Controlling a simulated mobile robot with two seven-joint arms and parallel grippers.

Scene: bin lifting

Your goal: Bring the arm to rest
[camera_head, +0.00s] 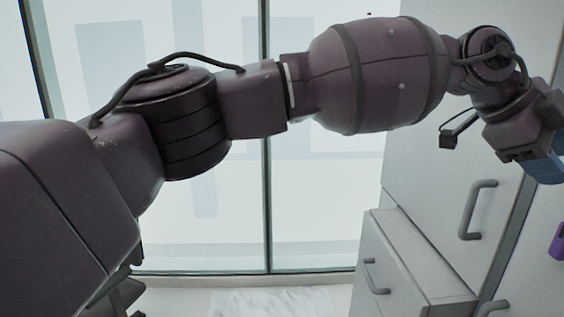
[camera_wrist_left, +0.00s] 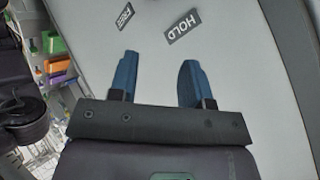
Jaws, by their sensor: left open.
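My left arm (camera_head: 385,75) stretches across the head view from the left edge to the right edge. My left gripper (camera_wrist_left: 158,78) shows in the left wrist view with two blue fingers apart and nothing between them. In the head view only a blue part of this gripper (camera_head: 546,168) shows at the right edge, in front of a pale cabinet. The fingers lie over a pale panel in the wrist view; I cannot tell the gap to it. My right gripper is not in view.
A tall pale cabinet (camera_head: 440,165) with a grey handle (camera_head: 477,209) stands at right. A lower drawer unit (camera_head: 395,262) juts out beside it. A window (camera_head: 325,205) is behind my arm. Dark labels (camera_wrist_left: 183,26) mark the panel. Coloured items (camera_wrist_left: 57,66) sit on shelving at left.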

